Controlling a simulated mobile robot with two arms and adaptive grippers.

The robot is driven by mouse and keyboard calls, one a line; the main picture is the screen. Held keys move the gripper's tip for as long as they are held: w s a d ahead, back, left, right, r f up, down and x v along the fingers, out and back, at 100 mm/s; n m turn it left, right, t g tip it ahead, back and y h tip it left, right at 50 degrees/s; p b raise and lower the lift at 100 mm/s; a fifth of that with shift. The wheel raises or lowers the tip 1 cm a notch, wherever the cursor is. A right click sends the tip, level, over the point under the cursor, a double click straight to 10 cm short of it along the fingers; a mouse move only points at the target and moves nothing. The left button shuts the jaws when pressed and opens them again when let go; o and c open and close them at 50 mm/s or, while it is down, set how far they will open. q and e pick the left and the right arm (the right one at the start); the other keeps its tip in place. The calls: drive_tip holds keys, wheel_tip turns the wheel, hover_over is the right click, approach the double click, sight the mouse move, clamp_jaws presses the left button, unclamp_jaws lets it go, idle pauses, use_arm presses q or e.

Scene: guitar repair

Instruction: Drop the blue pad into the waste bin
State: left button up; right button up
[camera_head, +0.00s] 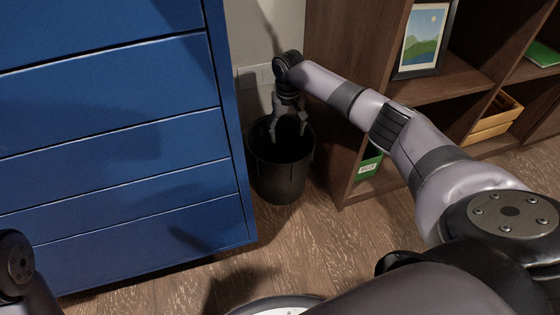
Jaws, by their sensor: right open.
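The black waste bin (281,183) stands on the floor between the blue drawer cabinet and the brown shelf. My right gripper (289,133) is open above the bin's mouth, pointing down, with its fingers spread at about rim height. I see nothing between its fingers. The blue pad is not visible; the inside of the bin is too dark to tell what lies in it. My left gripper is out of view; only a dark part of my left arm shows at the lower left edge.
The blue drawer cabinet (110,135) stands close on the bin's left. The brown shelf (345,75) stands on its right, holding a framed picture (424,38), a wooden crate (496,120) and a green box (368,166). The wooden floor (300,235) before the bin is clear.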

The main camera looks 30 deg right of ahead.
wheel_tip(320, 180, up, 12)
idle(0.4)
idle(0.4)
